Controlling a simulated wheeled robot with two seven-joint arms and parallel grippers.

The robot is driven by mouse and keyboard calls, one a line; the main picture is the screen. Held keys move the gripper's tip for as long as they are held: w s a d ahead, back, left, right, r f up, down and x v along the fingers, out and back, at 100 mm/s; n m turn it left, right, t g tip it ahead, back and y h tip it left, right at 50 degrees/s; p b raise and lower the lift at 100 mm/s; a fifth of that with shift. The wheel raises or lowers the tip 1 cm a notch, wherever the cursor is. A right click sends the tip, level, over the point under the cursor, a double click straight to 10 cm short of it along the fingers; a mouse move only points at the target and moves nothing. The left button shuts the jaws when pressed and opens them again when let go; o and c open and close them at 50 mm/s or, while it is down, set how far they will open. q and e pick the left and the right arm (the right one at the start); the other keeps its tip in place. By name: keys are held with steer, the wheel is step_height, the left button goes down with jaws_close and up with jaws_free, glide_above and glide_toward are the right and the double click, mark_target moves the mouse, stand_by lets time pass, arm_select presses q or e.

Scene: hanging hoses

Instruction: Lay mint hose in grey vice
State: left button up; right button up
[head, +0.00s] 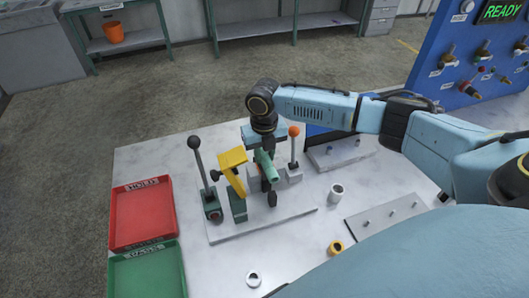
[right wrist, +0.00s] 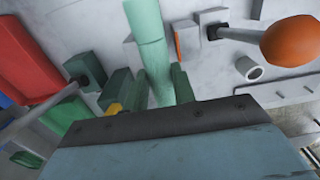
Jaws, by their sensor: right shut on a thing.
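The mint hose (head: 267,164) is held by my right gripper (head: 265,172) above the base plate. In the right wrist view the mint hose (right wrist: 152,45) runs between the two fingers, which are shut on it. The grey vice (head: 292,175), with an orange-knobbed lever (head: 294,132), stands on the plate just right of the hose. In the right wrist view the orange knob (right wrist: 290,40) is at the upper right. The gripper partly hides the vice, so I cannot tell whether the hose lies between its jaws. My left gripper is not in view.
A yellow clamp piece (head: 232,160), a green block (head: 238,205) and a black-knobbed lever (head: 195,143) stand left of the hose. A red tray (head: 142,240) and a green tray (head: 150,275) are at the left edge. Short white (head: 336,193) and yellow (head: 336,247) rings are at right.

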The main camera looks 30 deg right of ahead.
mark_target(265, 162)
stand_by(0.4)
steer(key=shift+p, duration=0.35)
steer(key=shift+p, duration=0.3)
stand_by(0.4)
steer(key=shift+f+b, duration=1.15)
steer(key=shift+f, duration=0.8)
steer(key=o, duration=1.1)
steer(key=shift+c, duration=0.2)
steer(key=shift+r, duration=0.1)
step_height(265, 162, up, 13)
steer(key=shift+r, duration=0.15)
